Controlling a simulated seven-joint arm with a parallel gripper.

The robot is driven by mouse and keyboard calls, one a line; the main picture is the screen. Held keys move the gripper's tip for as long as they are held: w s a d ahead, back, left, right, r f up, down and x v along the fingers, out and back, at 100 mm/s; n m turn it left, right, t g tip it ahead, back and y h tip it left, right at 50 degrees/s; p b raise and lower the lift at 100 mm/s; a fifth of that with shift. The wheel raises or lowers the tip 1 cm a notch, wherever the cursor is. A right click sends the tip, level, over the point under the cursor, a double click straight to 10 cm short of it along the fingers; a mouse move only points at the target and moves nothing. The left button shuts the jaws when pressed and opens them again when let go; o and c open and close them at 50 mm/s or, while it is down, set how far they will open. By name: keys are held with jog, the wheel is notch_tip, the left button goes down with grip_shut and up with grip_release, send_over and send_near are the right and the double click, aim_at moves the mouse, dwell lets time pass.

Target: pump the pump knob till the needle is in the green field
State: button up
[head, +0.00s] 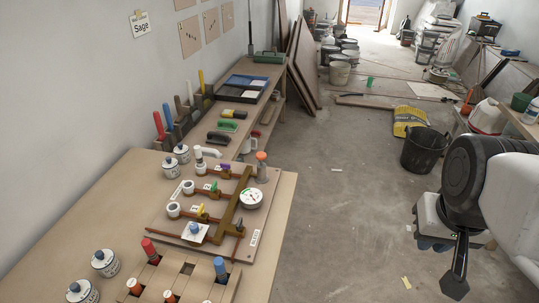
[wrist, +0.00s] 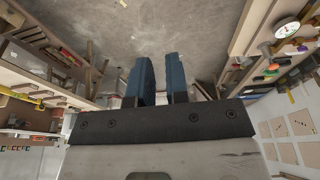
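The pump knob (head: 262,156) is an orange-red cap on an upright grey cylinder at the back right of a wooden valve board (head: 185,228). My gripper (head: 455,285) hangs over the floor at the right, well away from the board. Its two blue fingers (wrist: 159,75) are apart with nothing between them.
Coloured valve handles and brown pipes cover the board. White tins (head: 105,263) and a block with coloured handles stand near it on the bench. A black bucket (head: 425,150) and a yellow bag (head: 410,118) are on the floor. The floor between bench and arm is mostly clear.

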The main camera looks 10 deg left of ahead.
jog(key=shift+w, duration=0.15)
grip_shut()
jog(key=w+a+r+n, duration=0.2)
jog(key=w+a+n, duration=0.1)
jog(key=w, duration=0.3)
jog(key=w+a+r+n, duration=0.2)
jog(key=w+a, duration=0.1)
jog(key=w, duration=0.4)
jog(key=n+g, duration=0.3)
jog(key=n, duration=1)
send_over(261, 154)
notch_tip(261, 154, down, 7)
jog(key=shift+w+a+f, duration=0.3)
jog(key=shift+w+f, duration=0.15)
jog(key=shift+f, duration=0.15)
jog(key=f, duration=1.3)
jog(key=shift+s+d+f, duration=0.25)
jog(key=shift+s+f, duration=0.1)
